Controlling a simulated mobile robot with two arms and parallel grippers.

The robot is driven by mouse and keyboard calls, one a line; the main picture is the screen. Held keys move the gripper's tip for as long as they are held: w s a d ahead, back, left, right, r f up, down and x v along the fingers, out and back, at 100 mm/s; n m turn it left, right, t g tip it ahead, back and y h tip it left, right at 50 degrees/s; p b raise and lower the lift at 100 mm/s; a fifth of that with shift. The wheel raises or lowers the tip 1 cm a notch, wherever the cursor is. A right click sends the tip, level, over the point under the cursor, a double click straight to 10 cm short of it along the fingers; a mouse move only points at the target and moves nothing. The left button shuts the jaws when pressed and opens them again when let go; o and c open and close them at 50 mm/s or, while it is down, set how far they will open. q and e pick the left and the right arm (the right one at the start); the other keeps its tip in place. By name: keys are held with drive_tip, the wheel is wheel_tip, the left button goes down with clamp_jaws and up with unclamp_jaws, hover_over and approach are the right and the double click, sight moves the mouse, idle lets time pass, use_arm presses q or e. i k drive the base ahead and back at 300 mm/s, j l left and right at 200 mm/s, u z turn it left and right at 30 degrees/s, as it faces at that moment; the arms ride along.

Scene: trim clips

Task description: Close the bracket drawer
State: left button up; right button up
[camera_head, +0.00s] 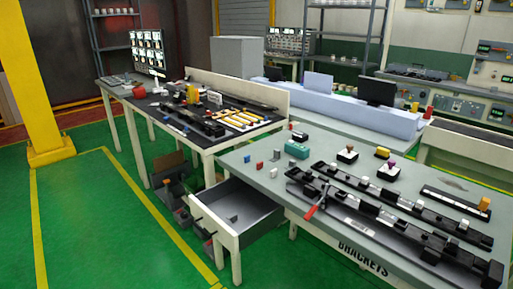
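The bracket drawer (258,207) stands pulled out from the left side of the grey workbench (270,172). Its light front panel (213,221) faces left, with a dark handle (207,233) on it. A small grey part (233,218) lies on the drawer's floor; the rest of the visible floor is bare. The word BRACKETS (362,258) is printed on the bench's front edge. Neither of my grippers is in view.
The bench top carries long black trim fixtures (380,222), a red-handled tool (316,203) and small coloured blocks. Dark bins (172,190) stand on the floor beyond the drawer. Green floor (110,225) to the left is clear, up to a yellow post (32,85).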

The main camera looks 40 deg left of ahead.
sight(258, 214)
drive_tip(key=u, duration=1.7)
